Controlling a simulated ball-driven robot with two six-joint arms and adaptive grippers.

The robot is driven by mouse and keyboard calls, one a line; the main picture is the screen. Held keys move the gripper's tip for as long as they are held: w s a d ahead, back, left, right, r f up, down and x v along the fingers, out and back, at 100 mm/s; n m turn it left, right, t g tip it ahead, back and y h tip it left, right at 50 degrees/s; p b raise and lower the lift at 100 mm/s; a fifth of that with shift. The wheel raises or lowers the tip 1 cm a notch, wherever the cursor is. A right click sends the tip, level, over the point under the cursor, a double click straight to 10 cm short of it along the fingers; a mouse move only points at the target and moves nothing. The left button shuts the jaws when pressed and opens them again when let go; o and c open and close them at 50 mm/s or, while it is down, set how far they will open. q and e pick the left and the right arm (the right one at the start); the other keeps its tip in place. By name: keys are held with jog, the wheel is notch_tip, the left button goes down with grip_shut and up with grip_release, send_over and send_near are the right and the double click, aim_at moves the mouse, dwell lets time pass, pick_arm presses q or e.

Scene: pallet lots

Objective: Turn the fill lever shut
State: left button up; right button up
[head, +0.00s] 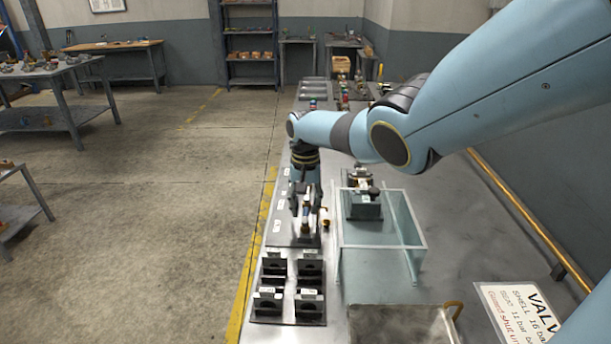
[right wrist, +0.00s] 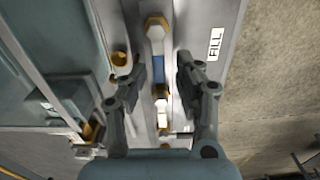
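My right gripper (right wrist: 157,68) is open and points down at the bench, one finger on each side of a narrow column of fittings. Between the fingers are brass hex fittings (right wrist: 157,24), a blue piece (right wrist: 157,66) and a pale section; the blue piece may be the fill lever, but I cannot tell for sure. No finger clearly touches it. A white FILL label (right wrist: 215,44) lies right of the fingers. In the head view my right gripper (head: 306,196) is small above the valve fittings (head: 306,214), partly hiding them. My left gripper is not in view.
A clear guard box (head: 383,246) stands close to the right of the fittings, with a grey block (head: 361,205) at its far end. A brass cup-like fitting (right wrist: 120,60) sits left of the fingers. Black holders (head: 290,288) stand nearer, beside a metal tray (head: 400,325) and a valve sign (head: 520,310).

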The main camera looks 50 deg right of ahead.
aim_at(306, 211)
jog(key=shift+s, duration=0.1)
jog(key=shift+r, duration=3.95)
jog(key=shift+f, duration=0.1)
